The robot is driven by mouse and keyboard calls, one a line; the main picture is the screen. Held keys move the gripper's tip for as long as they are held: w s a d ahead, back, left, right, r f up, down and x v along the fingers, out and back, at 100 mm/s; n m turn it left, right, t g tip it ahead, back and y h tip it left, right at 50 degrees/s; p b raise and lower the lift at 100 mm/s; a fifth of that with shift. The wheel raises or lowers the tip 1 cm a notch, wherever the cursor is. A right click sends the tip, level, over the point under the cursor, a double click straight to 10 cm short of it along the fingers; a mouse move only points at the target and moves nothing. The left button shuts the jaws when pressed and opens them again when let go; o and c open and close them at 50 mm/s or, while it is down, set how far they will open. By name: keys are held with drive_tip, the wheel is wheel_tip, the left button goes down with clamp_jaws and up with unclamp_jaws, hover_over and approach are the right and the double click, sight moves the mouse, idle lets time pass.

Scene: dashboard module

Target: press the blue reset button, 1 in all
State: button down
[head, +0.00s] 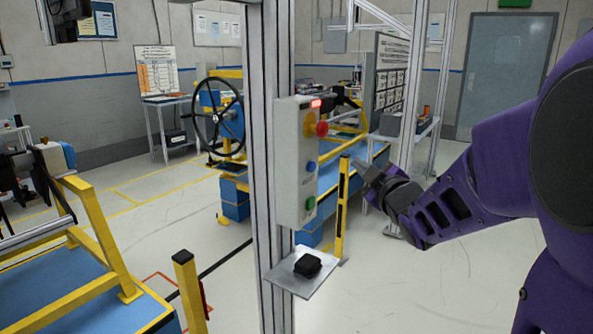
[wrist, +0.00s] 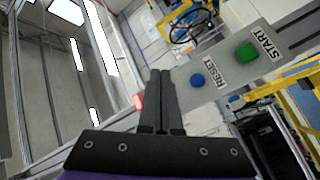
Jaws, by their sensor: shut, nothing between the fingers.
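The blue reset button (head: 312,167) sits on the front face of a grey control box (head: 289,165) fixed to a metal post. In the wrist view the blue button (wrist: 197,80) shows right of my fingertips, next to a RESET label (wrist: 208,67). My gripper (head: 362,167) is to the right of the box in the head view, roughly level with the blue button and apart from it. In the wrist view my gripper's dark fingers (wrist: 160,73) are together, with nothing visible between them.
A red mushroom button (head: 322,128) on a yellow base is above the blue one, and a green START button (head: 310,203) is below. A small shelf (head: 285,275) with a black object (head: 307,265) juts out beneath. A yellow post (head: 343,210) stands behind.

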sight(311, 167)
drive_tip(key=shift+s+d+f+m+t+h, duration=0.1)
drive_tip(key=shift+s+f+m+t+h, duration=0.15)
drive_tip(key=shift+f, duration=0.5)
drive_tip(key=shift+s+d+f+m+t+h, duration=0.15)
drive_tip(key=shift+s+f+h, duration=0.2)
drive_tip(key=shift+f, duration=0.35)
drive_tip(key=shift+w+a, duration=0.1)
drive_tip(key=w+a+b, duration=0.1)
drive_tip(key=w+a, duration=0.4)
drive_tip(key=a, duration=0.2)
idle(1.4)
drive_tip(key=shift+w+a+b, duration=0.3)
drive_tip(key=shift+a+b, duration=0.05)
drive_tip(key=shift+b, duration=0.05)
drive_tip(key=shift+w+a, duration=0.2)
drive_tip(key=shift+a, duration=0.15)
idle(0.6)
drive_tip(key=shift+d, duration=0.1)
idle(0.3)
drive_tip(key=shift+s+d, duration=0.5)
drive_tip(key=shift+d, duration=0.05)
